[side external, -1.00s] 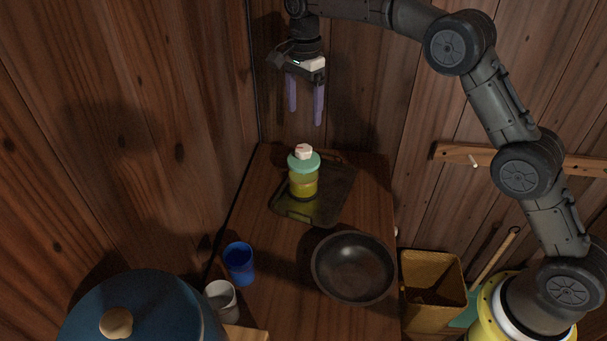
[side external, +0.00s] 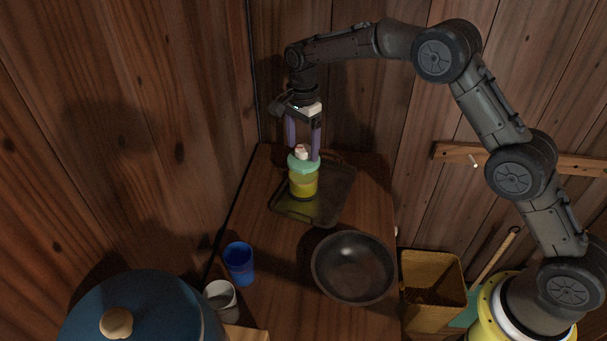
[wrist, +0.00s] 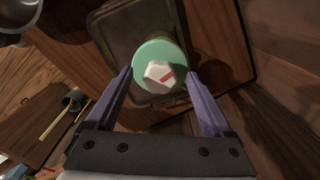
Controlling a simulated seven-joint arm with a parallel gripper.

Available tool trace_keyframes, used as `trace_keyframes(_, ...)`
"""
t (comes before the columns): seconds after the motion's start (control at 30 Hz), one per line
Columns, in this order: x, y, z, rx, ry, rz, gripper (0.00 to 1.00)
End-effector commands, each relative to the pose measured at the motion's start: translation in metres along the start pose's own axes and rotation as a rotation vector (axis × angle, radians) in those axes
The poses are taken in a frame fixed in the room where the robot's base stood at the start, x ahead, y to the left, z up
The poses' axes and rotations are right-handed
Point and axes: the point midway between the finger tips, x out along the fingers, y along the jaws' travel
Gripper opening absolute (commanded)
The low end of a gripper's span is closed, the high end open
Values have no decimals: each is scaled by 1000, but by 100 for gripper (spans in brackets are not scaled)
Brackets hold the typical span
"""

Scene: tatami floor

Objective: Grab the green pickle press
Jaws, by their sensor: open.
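The green pickle press (side external: 303,183) stands upright on a dark tray (side external: 333,196). It has a yellow-green body, a mint green lid and a white knob. In the wrist view I look down on its lid (wrist: 149,55) and knob, which has a red mark. My gripper (side external: 302,154) points down with its purple fingers at the height of the lid. In the wrist view the open fingers (wrist: 160,82) lie on either side of the lid's near part. I cannot tell whether they touch it.
A black bowl (side external: 353,267) stands in front of the tray on the wooden table. A blue cup (side external: 239,263), a grey cup (side external: 221,299) and a big blue lidded pot (side external: 140,310) are at front left. Wooden walls stand close behind and left.

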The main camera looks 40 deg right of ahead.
Motion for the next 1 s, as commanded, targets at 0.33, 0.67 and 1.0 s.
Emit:
trace_keyframes(0.33,0,0,0,0,0,1,43)
trace_keyframes(0.67,-1,0,0,0,0,1,0)
trace_keyframes(1.0,-1,0,0,0,0,1,0)
